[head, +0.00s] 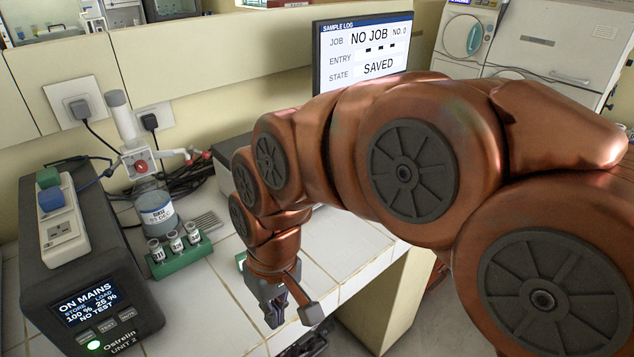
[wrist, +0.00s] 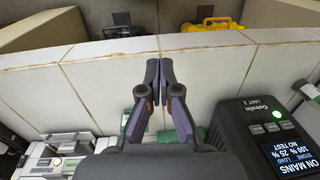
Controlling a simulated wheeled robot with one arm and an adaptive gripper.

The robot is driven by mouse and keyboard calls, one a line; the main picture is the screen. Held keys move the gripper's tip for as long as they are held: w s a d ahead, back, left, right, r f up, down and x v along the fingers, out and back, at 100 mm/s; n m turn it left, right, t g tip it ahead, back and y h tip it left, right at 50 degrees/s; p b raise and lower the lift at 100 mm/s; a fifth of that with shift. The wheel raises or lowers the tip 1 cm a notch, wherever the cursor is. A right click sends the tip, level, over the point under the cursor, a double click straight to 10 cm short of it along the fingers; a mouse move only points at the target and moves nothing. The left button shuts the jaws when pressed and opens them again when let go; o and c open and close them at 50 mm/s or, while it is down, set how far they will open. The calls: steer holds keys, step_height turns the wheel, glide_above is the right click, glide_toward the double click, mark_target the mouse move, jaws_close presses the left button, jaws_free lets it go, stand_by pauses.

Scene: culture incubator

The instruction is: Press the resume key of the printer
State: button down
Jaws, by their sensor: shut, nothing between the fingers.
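My gripper (head: 287,316) points down over the white tiled bench in the head view, right of the dark power unit. In the wrist view my gripper (wrist: 159,68) has its fingertips together, with nothing between them. A grey and white device (wrist: 52,158) shows cut off at the lower left of the wrist view, apart from the fingers; it may be the printer. A grey box (head: 232,168) shows partly behind my arm in the head view; I cannot tell if it is the same device. No resume key can be made out.
The dark power unit (head: 122,262) reads "ON MAINS"; it also shows in the wrist view (wrist: 240,120). A green vial rack (head: 183,257), a stand with a bottle (head: 157,212) and cables are near the wall. A screen (head: 330,82) reads "NO JOB", "SAVED".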

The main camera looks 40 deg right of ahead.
steer(key=w+d+f+m+t+b, duration=0.2)
steer(key=w+d+t+b, duration=0.2)
steer(key=w+d, duration=0.6)
steer(key=w+d+m+t+b, duration=0.1)
steer(key=w+d, duration=0.1)
steer(key=d, duration=0.3)
steer(key=w+d+f+m+t+b, duration=0.1)
steer(key=w+d+b, duration=0.1)
steer(key=d, duration=0.3)
steer(key=w+d+f+m+t+b, duration=0.1)
steer(key=w+d+m, duration=0.1)
steer(key=w+d, duration=0.2)
steer(key=shift+d+b, duration=0.35)
steer(key=shift+d, duration=0.25)
steer(key=d, duration=0.3)
steer(key=s+d+m+t+h+b, duration=0.1)
steer(key=d, duration=0.3)
steer(key=d+f+m+t+h, duration=0.1)
steer(key=d, duration=0.3)
steer(key=shift+s+d+f+b, duration=0.1)
steer(key=shift+s+b, duration=0.1)
steer(key=shift+b, duration=0.15)
steer(key=shift+w, duration=0.1)
steer(key=shift+w+p, duration=0.55)
steer(key=shift+p, duration=0.2)
steer(key=w+p, duration=0.4)
steer(key=w, duration=0.1)
steer(key=shift+w, duration=0.35)
steer(key=shift+w+p, duration=0.3)
steer(key=shift+w, duration=0.65)
